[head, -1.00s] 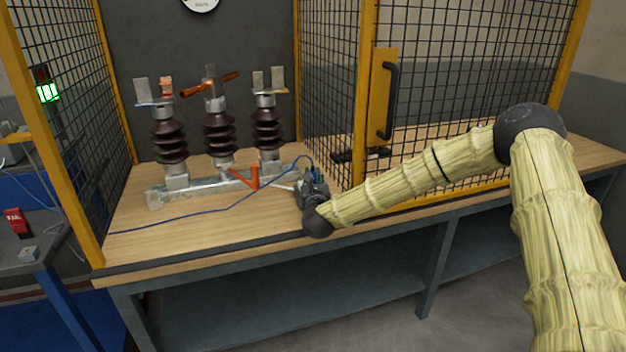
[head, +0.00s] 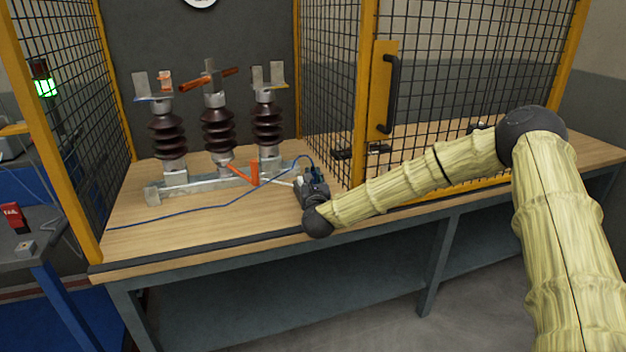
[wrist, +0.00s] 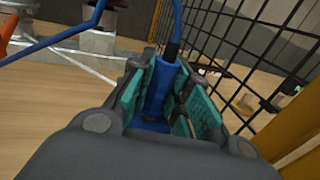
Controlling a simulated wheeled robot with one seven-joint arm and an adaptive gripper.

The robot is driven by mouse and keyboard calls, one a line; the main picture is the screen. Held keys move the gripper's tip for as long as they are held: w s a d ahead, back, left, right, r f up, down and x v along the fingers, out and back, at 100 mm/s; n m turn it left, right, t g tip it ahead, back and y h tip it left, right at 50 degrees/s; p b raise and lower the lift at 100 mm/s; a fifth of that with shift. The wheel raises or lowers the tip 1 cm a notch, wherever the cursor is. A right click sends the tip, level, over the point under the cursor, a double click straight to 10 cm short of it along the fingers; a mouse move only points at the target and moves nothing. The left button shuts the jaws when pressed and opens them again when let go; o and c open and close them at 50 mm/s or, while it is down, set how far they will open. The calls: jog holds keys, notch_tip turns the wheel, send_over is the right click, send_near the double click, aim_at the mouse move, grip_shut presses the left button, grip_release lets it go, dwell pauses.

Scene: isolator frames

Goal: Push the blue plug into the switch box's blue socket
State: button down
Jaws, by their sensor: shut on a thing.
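My gripper (head: 312,178) is low over the front of the wooden bench, beside the yellow mesh door post. In the wrist view its teal-padded fingers (wrist: 165,95) are closed around the blue plug (wrist: 160,88). The plug stands lengthwise between the pads, and a blue cable (wrist: 176,22) leaves its far end. In the head view the plug is mostly hidden by the fingers, and the cable (head: 205,208) trails left across the bench. I cannot make out the switch box or its blue socket in either view.
The isolator's brown insulators (head: 218,130) stand on a metal base left of my gripper, with an orange lever (head: 254,172) in front. Yellow-framed mesh (head: 335,95) rises close on the right. Small dark items (head: 345,153) lie near the mesh. The bench's front left (head: 190,232) is mostly clear.

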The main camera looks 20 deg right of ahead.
jog(key=shift+f+b, duration=0.3)
jog(key=shift+f, duration=0.05)
jog(key=c, duration=1.3)
grip_release()
jog(key=v, duration=1.2)
jog(key=shift+r, duration=0.1)
